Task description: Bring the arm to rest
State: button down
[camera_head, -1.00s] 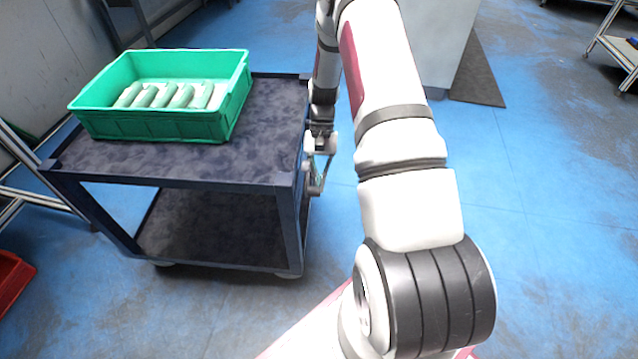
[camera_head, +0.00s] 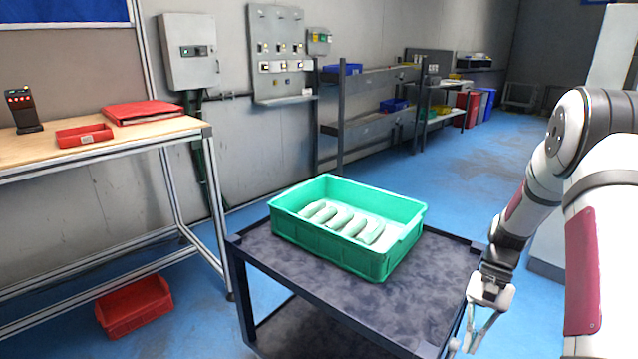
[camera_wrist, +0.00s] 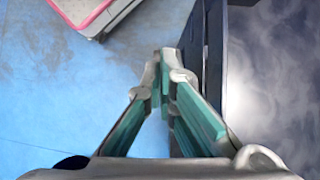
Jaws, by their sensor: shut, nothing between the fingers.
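My arm comes in from the right of the head view and bends down beside the cart. My gripper (camera_head: 468,343) hangs at the cart's right edge, pointing down, empty. In the wrist view my gripper (camera_wrist: 166,62) has its green-padded fingers drawn together at the tips, with nothing between them. The cart's dark edge (camera_wrist: 216,60) runs close along the right of the fingers. I cannot tell whether they touch.
The dark cart (camera_head: 430,290) carries a green crate (camera_head: 330,245) with several pale bottle-like items. A workbench (camera_head: 150,135) with red trays and a black device (camera_head: 22,110) stands left. A red bin (camera_head: 135,305) lies on the floor. Blue floor (camera_head: 450,170) is open behind the cart.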

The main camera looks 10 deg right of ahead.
jog(key=s+a+r+n+t+h, duration=0.1)
jog(key=s+a+r, duration=0.25)
jog(key=r, duration=0.35)
jog(key=s+a+r+n+h, duration=0.1)
jog(key=s+a+r+n, duration=0.1)
jog(key=a+r, duration=0.35)
jog(key=s+a+r+n+t+h, duration=0.1)
jog(key=s+a+r, duration=0.15)
jog(key=r, duration=0.55)
jog(key=s+a+r+n+t+h, duration=0.1)
jog(key=s+a+r+n+t, duration=0.15)
jog(key=s, duration=0.65)
jog(key=s+a+r+n+t+h, duration=0.15)
jog(key=s+a, duration=0.25)
jog(key=s, duration=0.6)
notch_tip(320, 180, up, 28)
jog(key=t+p, duration=0.2)
jog(key=p, duration=2.4)
jog(key=shift+w+n+t+y, duration=0.25)
jog(key=shift+n+t+y, duration=0.15)
jog(key=shift+y, duration=0.05)
